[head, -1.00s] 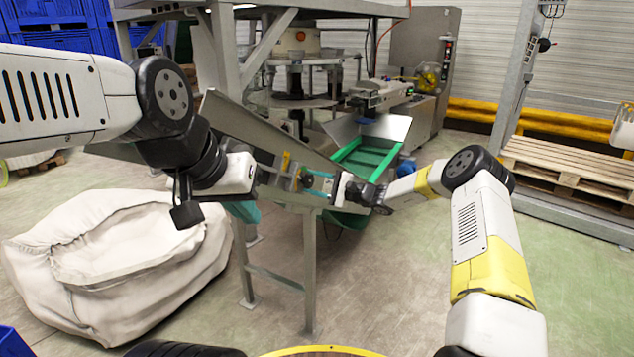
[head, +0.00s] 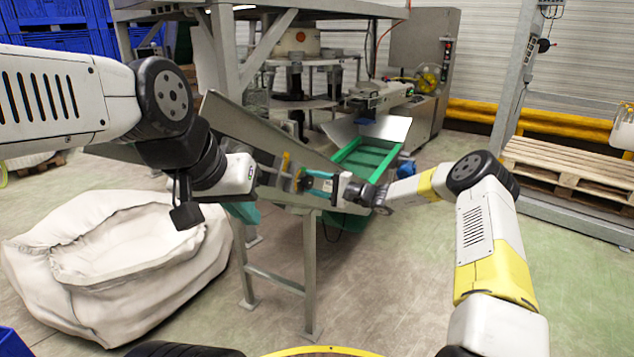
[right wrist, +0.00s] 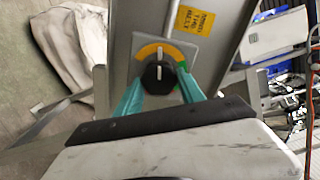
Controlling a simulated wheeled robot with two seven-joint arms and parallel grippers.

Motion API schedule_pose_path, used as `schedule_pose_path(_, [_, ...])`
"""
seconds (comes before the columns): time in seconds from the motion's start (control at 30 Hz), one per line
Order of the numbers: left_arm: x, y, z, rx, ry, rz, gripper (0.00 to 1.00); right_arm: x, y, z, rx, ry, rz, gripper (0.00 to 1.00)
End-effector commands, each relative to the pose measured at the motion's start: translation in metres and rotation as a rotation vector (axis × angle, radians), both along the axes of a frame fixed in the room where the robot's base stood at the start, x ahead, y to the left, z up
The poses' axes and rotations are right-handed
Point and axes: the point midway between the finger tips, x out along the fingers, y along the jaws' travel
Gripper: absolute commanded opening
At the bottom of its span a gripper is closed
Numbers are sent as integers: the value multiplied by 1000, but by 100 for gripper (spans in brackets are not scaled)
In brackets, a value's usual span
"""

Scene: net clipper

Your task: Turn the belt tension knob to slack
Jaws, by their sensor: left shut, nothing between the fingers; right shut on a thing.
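The belt tension knob (right wrist: 158,74) is black with a white pointer line. In the head view the knob (head: 303,180) is small on the conveyor's side. My right gripper (right wrist: 160,88) has its teal fingers shut on the knob, one on each side; it also shows in the head view (head: 316,181). My left gripper (head: 258,175) is shut and empty, left of the knob; its fingertips are hard to make out.
A yellow label (right wrist: 195,20) is beside the knob plate. The metal conveyor (head: 250,135) with a green belt (head: 368,160) stands on legs. A white bulk bag (head: 120,260) lies at left, a wooden pallet (head: 570,170) at right. The floor in front is clear.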

Motion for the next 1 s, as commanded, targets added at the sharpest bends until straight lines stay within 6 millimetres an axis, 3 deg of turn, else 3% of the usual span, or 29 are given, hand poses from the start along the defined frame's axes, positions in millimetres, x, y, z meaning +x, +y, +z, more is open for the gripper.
schedule_pose_path(0.13, [0,0,0,0,0,0,0,0,-1,-1,-2,2,-2,5])
schedule_pose_path(0.17, [0,0,0,0,0,0,0,0,-1,-1,-2,2,-2,50])
schedule_pose_path(0.27, [0,0,0,0,0,0,0,0,-1,-1,-2,2,-2,67])
schedule_pose_path(0.63, [0,0,0,0,0,0,0,-1,-5,0,0,2,-2,67])
schedule_pose_path(1.0, [0,0,0,0,0,0,0,-24,-58,0,0,2,-3,67])
